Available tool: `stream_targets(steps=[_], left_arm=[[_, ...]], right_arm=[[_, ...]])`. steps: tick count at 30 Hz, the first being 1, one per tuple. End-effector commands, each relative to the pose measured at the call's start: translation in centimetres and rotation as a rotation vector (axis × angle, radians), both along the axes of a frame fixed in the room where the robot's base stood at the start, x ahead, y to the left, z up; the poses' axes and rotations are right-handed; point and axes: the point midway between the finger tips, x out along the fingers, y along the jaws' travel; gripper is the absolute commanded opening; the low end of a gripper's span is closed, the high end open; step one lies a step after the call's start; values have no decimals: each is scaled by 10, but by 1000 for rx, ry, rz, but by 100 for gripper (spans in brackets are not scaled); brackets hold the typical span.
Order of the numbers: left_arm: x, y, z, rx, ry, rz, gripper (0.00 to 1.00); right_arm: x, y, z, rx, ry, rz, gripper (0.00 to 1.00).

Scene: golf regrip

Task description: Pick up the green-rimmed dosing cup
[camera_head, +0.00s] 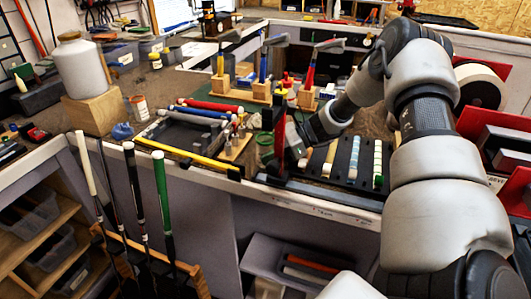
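A small round green rim (265,139) shows on the workbench near its front edge, right of the small wooden block. I take it for the green-rimmed dosing cup; its body is too small and dark to make out. My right gripper (291,138) reaches in from the right, low over the bench, just right of the cup. A dark and red upright piece (279,128) stands between them in the picture. The fingertips are partly hidden, and I cannot tell whether they are open or touch anything. My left gripper is not in view.
A black tray (188,130) with several grips lies left of the cup. A dark ribbed rack (345,160) with pale strips lies right. Wooden blocks (262,90) holding upright clubs stand behind. A white jug (80,68) stands far left. Clubs (162,195) lean at the front.

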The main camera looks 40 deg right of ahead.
Motion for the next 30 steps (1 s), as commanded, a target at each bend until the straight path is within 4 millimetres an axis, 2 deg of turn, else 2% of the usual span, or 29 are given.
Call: stream_targets(steps=[1, 3, 12, 17, 24, 30], left_arm=[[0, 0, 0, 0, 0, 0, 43], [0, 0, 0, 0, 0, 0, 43], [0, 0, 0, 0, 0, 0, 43], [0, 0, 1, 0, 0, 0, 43], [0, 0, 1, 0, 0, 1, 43], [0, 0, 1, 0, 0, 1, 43]], right_arm=[[0, 0, 0, 0, 0, -1, 35], [0, 0, 0, 0, 0, -1, 25], [0, 0, 6, -1, -2, 1, 25], [1, 0, 30, -2, -4, 2, 25], [0, 0, 77, -2, -3, 2, 25], [0, 0, 98, 1, 1, 1, 25]])
